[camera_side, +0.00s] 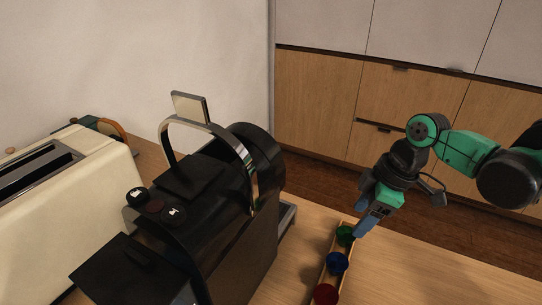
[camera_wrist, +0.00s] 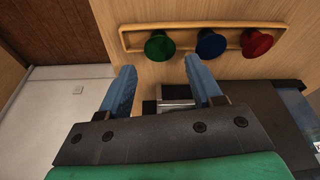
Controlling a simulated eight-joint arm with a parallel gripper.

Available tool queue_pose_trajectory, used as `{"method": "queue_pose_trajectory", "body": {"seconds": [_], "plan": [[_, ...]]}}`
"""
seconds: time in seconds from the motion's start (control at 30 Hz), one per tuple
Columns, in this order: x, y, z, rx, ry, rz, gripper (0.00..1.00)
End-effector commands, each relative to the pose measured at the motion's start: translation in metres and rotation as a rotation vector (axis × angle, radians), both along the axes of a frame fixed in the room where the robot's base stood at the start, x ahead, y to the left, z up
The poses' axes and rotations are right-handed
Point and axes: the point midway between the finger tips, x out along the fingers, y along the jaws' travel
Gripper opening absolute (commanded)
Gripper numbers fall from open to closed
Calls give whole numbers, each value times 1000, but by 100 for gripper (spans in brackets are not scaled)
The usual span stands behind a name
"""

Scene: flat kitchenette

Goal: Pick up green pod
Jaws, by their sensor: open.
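The green pod (camera_wrist: 159,46) sits at one end of a narrow wooden holder (camera_wrist: 134,38), beside a blue pod (camera_wrist: 210,43) and a red pod (camera_wrist: 256,43). In the side view the green pod (camera_side: 345,235) is at the far end of the row. My gripper (camera_wrist: 157,75) is open and empty, with its two blue fingers spread apart. In the wrist view the green pod lies beyond the fingertips, between their lines. In the side view my gripper (camera_side: 362,229) points down near the green pod; I cannot tell the exact gap.
A black coffee machine (camera_side: 222,190) with a chrome band stands left of the pod holder. A cream toaster (camera_side: 70,205) is further left. Wooden counter (camera_side: 420,268) lies clear to the right of the holder. Drawers (camera_side: 385,110) line the back.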

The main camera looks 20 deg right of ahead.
Motion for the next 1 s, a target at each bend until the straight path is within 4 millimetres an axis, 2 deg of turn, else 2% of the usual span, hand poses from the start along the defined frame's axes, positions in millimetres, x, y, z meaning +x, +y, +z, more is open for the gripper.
{"method": "queue_pose_trajectory", "body": {"seconds": [0.5, 0.87, 0.9, 1.0], "plan": [[8, 11, -47, 0, 0, 0, 58], [8, 12, -52, 0, -1, -1, 58], [8, 12, -52, 0, -1, -1, 56], [8, 12, -52, 0, -1, -1, 27]]}}
